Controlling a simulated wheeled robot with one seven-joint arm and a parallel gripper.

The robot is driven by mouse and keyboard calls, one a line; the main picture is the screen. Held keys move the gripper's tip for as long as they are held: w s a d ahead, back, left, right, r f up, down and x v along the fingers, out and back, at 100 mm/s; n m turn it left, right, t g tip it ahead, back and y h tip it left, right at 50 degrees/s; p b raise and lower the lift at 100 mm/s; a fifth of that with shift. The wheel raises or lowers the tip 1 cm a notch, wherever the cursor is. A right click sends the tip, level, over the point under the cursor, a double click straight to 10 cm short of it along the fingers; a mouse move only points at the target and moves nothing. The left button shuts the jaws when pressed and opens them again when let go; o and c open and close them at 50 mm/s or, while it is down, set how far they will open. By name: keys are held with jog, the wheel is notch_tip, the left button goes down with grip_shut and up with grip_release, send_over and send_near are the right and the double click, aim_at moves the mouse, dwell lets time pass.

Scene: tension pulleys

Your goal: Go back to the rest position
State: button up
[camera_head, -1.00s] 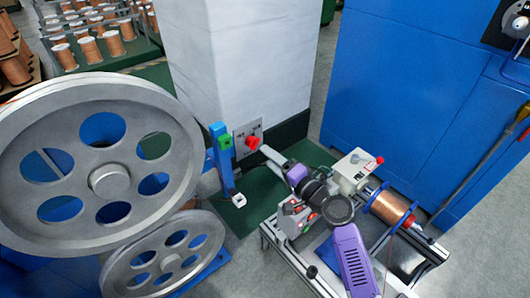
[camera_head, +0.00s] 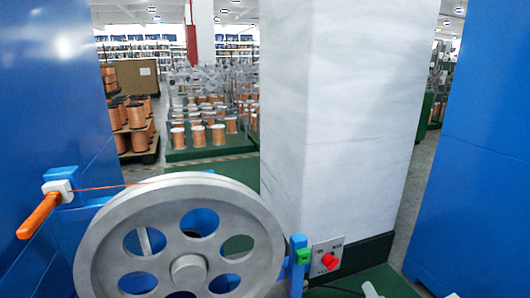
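A pale piece at the bottom edge of the head view, right of the red button, looks like the tip of my gripper (camera_head: 370,290). Only this end shows, so I cannot tell whether it is open or shut. The rest of my arm is below the frame. The red button (camera_head: 330,262) sits on a small grey panel (camera_head: 325,248) low on the white pillar (camera_head: 345,120). My gripper tip appears apart from the button. A green button (camera_head: 303,256) on a blue post stands just left of the panel.
A large grey pulley wheel (camera_head: 188,268) fills the lower left. An orange-handled part (camera_head: 40,214) sticks out beside it. Blue cabinets stand at the left (camera_head: 50,100) and right (camera_head: 480,150). Copper spools (camera_head: 198,135) stand on racks behind.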

jog(key=s+a+r+n+g, duration=0.1)
jog(key=s+a+n, duration=0.15)
jog(key=s, duration=1.15)
jog(key=s+a+r+n+g, duration=0.15)
jog(key=s+n, duration=0.25)
jog(key=s, duration=1)
jog(key=s+a+n, duration=0.3)
jog(key=s, duration=1.2)
notch_tip(320, 180, up, 23)
jog(key=p, duration=2.3)
jog(key=shift+w+r, duration=0.15)
jog(key=shift+w, duration=0.3)
